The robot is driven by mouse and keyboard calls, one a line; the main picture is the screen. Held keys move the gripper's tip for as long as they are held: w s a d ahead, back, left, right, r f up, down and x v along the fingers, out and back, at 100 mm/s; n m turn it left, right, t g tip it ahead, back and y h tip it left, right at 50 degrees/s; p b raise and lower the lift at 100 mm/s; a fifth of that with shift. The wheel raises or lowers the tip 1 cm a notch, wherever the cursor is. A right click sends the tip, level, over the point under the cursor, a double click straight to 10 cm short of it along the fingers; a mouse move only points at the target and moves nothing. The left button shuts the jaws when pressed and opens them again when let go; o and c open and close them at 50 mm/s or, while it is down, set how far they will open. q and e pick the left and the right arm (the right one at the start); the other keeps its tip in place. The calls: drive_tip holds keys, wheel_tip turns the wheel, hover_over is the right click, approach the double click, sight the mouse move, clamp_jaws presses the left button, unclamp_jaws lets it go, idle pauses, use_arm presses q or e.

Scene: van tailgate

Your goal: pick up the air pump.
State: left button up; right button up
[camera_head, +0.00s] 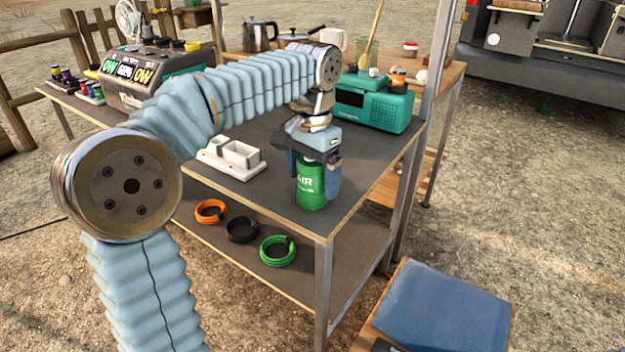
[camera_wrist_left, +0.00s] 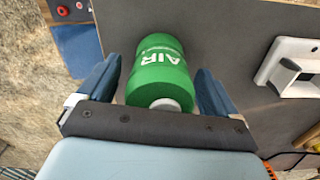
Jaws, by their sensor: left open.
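The air pump is a green cylinder (camera_head: 311,186) marked AIR, standing upright on the dark tabletop near its front right corner. My left gripper (camera_head: 318,180) reaches down over it from above, with blue fingers either side. In the left wrist view the green pump (camera_wrist_left: 160,72) lies between the two open fingers of the gripper (camera_wrist_left: 158,85), with a gap visible on each side. The pump's top is partly hidden by the gripper in the head view. My right gripper is not in view.
A white holder (camera_head: 232,158) stands left of the pump. A teal radio (camera_head: 372,104) stands behind it. A lower shelf carries orange, black and green (camera_head: 278,251) coils. The table's right edge is close to the pump. A blue-topped box (camera_head: 440,310) is at the front right.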

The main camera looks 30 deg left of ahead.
use_arm(q)
drive_tip(key=c, duration=1.3)
drive_tip(key=shift+c, duration=0.2)
drive_tip(key=shift+r, duration=0.6)
drive_tip(key=w+d+r+p, duration=0.3)
drive_tip(key=d+r, duration=0.8)
drive_tip(key=d, duration=0.2)
drive_tip(key=shift+w+d+r, duration=0.15)
drive_tip(key=shift+d+r, duration=0.2)
drive_tip(key=shift+r, duration=0.05)
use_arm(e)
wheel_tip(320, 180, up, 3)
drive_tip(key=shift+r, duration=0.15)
